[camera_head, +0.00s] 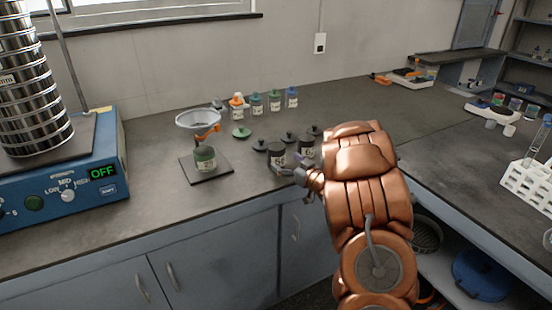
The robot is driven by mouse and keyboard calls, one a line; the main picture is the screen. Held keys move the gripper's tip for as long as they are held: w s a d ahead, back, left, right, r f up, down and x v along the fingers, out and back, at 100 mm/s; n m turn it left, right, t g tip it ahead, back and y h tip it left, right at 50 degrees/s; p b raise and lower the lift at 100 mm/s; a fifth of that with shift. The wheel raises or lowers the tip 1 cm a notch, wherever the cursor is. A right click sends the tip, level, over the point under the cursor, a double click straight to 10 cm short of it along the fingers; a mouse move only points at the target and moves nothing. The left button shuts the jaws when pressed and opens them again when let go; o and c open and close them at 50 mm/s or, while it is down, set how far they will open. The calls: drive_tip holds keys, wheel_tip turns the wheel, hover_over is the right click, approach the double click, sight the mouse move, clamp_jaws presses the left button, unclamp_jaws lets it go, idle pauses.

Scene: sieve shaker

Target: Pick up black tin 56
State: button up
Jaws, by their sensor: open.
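Several black tins stand grouped on the dark worktop in the middle of the head view. The front one (277,153) has a pale label, and another black tin (306,147) stands just to its right. The numbers are too small to read, so I cannot tell which is tin 56. My gripper (288,172) is open, low in front of these tins, reaching in from the right. It is close to the front tin's base; I cannot tell if they touch. My copper-coloured arm hides the worktop to the right.
Black lids (260,144) lie beside the tins. The blue shaker (78,170) is at left. A white rack (530,184) is at right.

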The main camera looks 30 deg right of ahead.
sight(282, 161)
drive_tip(key=w, duration=0.2)
drive_tip(key=w+a, duration=0.1)
drive_tip(key=w, duration=0.1)
drive_tip(key=shift+w+f, duration=0.15)
drive_tip(key=shift+w, duration=0.05)
drive_tip(key=c, duration=1.3)
